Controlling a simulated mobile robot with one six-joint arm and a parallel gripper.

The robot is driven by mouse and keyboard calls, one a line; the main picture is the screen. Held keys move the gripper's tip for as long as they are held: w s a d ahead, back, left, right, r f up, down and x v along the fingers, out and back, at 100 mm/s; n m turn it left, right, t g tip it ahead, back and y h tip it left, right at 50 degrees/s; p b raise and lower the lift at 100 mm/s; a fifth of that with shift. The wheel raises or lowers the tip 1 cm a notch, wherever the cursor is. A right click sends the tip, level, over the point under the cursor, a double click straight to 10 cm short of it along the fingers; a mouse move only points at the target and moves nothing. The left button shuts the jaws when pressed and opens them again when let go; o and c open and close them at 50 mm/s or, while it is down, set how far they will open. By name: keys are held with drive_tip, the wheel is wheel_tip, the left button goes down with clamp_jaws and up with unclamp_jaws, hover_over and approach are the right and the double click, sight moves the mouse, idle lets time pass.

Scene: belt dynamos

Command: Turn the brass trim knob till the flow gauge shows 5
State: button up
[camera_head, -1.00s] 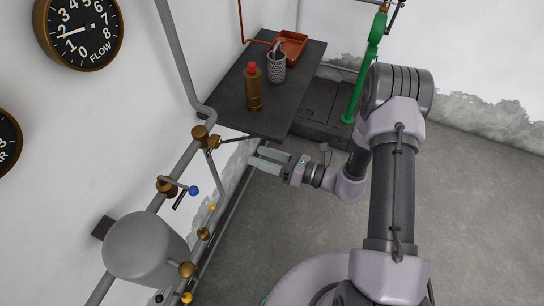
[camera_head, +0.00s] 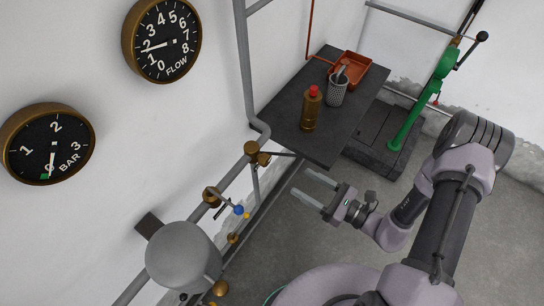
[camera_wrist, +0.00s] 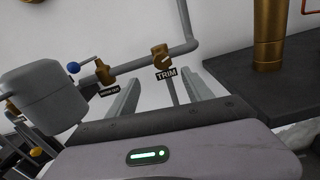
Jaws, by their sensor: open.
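The brass trim knob (camera_head: 263,158) sits on the grey wall pipe, left of and below the dark shelf. In the wrist view the knob (camera_wrist: 161,57) shows above a TRIM label (camera_wrist: 166,74), beyond my fingers and roughly between them. The round brass-rimmed flow gauge (camera_head: 162,40) is high on the left wall, its white needle between 1 and 2, nearer 2. My gripper (camera_head: 301,183) is open and empty, right of and below the knob, fingers pointing toward the wall pipe. It is apart from the knob.
A blue-tipped lever (camera_head: 238,210) and a grey tank (camera_head: 183,255) are lower on the pipe. The dark shelf (camera_head: 293,135) holds a brass bottle (camera_head: 311,110), a mesh cup (camera_head: 337,92) and an orange tray (camera_head: 362,66). A bar gauge (camera_head: 48,143) hangs at left.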

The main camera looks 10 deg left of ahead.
sight(268, 162)
drive_tip(key=b+x, duration=0.1)
drive_tip(key=x, duration=1.2)
drive_tip(key=shift+d+f, duration=0.1)
drive_tip(key=shift+f, duration=0.05)
clamp_jaws()
